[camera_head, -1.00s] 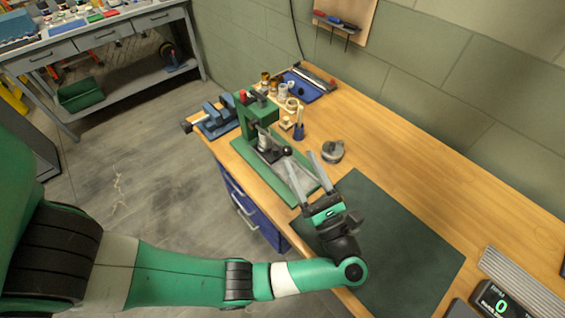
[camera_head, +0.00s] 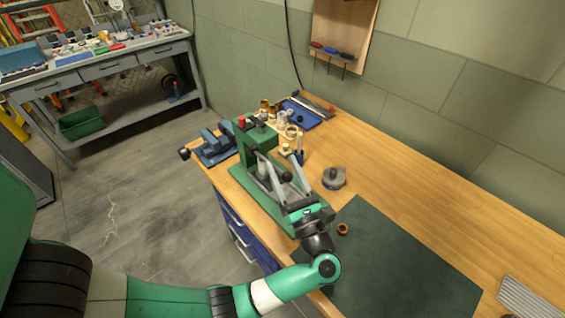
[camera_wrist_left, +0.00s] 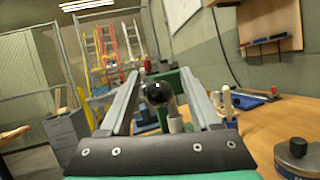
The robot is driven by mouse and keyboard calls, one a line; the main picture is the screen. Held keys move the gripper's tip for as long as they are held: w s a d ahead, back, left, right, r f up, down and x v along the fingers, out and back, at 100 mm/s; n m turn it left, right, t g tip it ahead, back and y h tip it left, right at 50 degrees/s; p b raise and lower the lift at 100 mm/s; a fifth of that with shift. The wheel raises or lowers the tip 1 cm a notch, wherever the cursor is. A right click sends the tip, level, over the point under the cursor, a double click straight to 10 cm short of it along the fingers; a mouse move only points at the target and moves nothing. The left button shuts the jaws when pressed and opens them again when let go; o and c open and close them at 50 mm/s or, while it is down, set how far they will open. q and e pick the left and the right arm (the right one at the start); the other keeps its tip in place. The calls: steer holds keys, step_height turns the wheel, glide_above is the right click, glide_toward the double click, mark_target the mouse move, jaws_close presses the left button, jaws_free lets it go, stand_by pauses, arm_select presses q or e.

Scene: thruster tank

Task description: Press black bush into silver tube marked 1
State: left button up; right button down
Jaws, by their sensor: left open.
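The green press (camera_head: 243,146) stands on the left part of the bench. The black ball knob (camera_head: 286,177) on its lever shows between the fingers of my left gripper (camera_head: 276,154). The left gripper is open, with a finger to each side of the lever. In the left wrist view, the black knob (camera_wrist_left: 158,94) sits between the open fingers, with a gap on both sides. A pale cylinder (camera_wrist_left: 175,124) shows behind and below the knob. I cannot tell whether it is the silver tube marked 1. The black bush cannot be made out. My right gripper is not in view.
A blue vise (camera_head: 213,150) stands left of the press. A grey round part (camera_head: 334,178) is to the right. A brown ring (camera_head: 343,229) lies by the dark mat (camera_head: 400,265).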

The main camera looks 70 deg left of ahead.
arm_select(q)
steer(key=shift+a+r, duration=0.2)
steer(key=shift+a, duration=0.35)
jaws_close()
stand_by(1.0)
